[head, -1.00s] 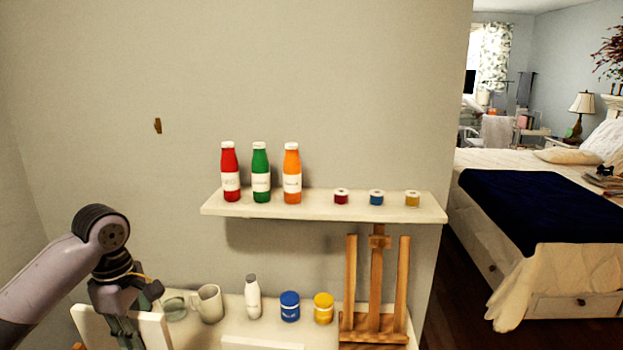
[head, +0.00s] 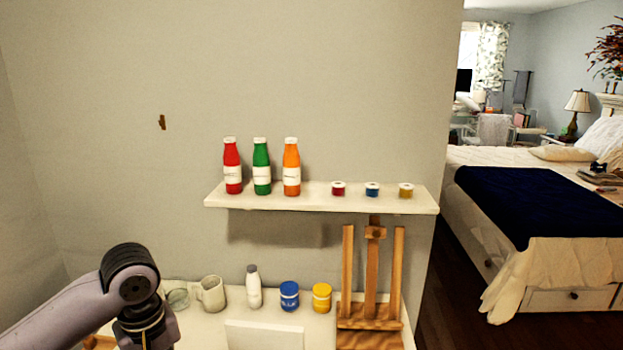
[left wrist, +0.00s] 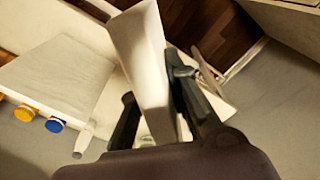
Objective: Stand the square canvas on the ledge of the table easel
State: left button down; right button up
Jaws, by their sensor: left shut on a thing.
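The square canvas (left wrist: 140,42) is a white panel between the fingers of my left gripper (left wrist: 150,76) in the left wrist view. The gripper is shut on it. In the head view only my left wrist shows at the lower left; the fingers and held canvas are below the frame. The wooden table easel (head: 372,275) stands at the right end of the white table, well right of my left arm. Its ledge (head: 370,324) is bare. My right gripper is in neither view.
A white panel (head: 264,336) is at the table's front, left of the easel. A mug (head: 211,294), white bottle (head: 253,287), blue jar (head: 289,296) and yellow jar (head: 322,297) line the back. A wall shelf (head: 320,199) with bottles and small pots hangs above.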

pick_arm(q)
jog(key=s+d+f+m, duration=0.2)
jog(key=s+d+m, duration=0.4)
jog(key=s+m, duration=0.2)
jog(key=shift+s+f+m, duration=0.2)
jog(key=shift+s+m, duration=0.1)
jog(key=shift+s, duration=0.1)
